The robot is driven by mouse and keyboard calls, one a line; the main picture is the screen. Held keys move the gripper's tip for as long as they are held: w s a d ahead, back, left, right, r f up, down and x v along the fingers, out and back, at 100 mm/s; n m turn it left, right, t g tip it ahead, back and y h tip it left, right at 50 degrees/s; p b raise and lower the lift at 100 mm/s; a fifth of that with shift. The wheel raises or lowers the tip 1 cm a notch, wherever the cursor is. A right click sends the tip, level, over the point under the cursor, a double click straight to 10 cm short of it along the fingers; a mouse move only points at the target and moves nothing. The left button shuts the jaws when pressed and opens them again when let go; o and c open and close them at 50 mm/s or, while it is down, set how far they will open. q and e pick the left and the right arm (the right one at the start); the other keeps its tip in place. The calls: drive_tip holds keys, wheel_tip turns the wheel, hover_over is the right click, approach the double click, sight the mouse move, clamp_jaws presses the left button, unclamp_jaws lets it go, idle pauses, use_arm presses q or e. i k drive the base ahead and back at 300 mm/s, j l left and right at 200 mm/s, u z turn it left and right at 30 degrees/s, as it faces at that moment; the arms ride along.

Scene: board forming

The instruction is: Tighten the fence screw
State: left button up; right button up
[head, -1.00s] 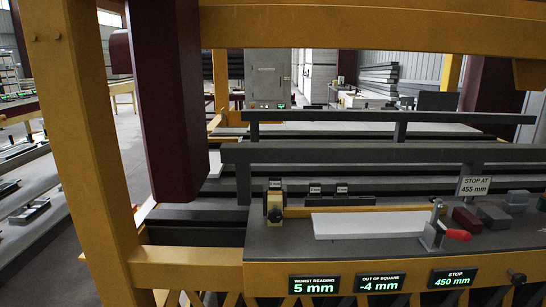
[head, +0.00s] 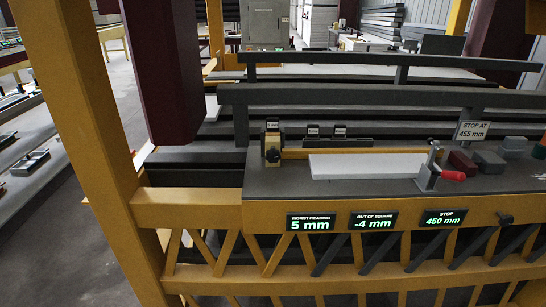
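A small upright block (head: 272,146) with a brass-coloured body and a dark round knob stands at the left end of a yellow strip (head: 295,153) that looks like the fence. I cannot tell for sure whether this knob is the fence screw. A white board (head: 365,166) lies flat in front of the strip. A clamp (head: 430,168) with a red-tipped handle stands at the board's right end. Another dark knob (head: 505,219) sticks out of the yellow front beam at the right. Neither of my grippers is in view.
Displays on the front beam read worst reading 5 mm (head: 311,222), out of square -4 mm (head: 374,221) and stop 450 mm (head: 444,218). A sign (head: 473,131) says stop at 455 mm. Red and grey blocks (head: 488,161) sit at the right. A yellow post (head: 85,150) stands at left.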

sight(272, 155)
drive_tip(key=i+l, duration=0.25)
drive_tip(key=l, duration=0.15)
drive_tip(key=i+l, duration=0.25)
drive_tip(key=l, duration=0.15)
drive_tip(key=i+l+u, duration=0.15)
drive_tip(key=u, duration=0.35)
drive_tip(key=l+u, duration=0.45)
drive_tip(key=i+l+u, duration=0.1)
drive_tip(key=l+u, duration=0.15)
drive_tip(key=u, duration=0.25)
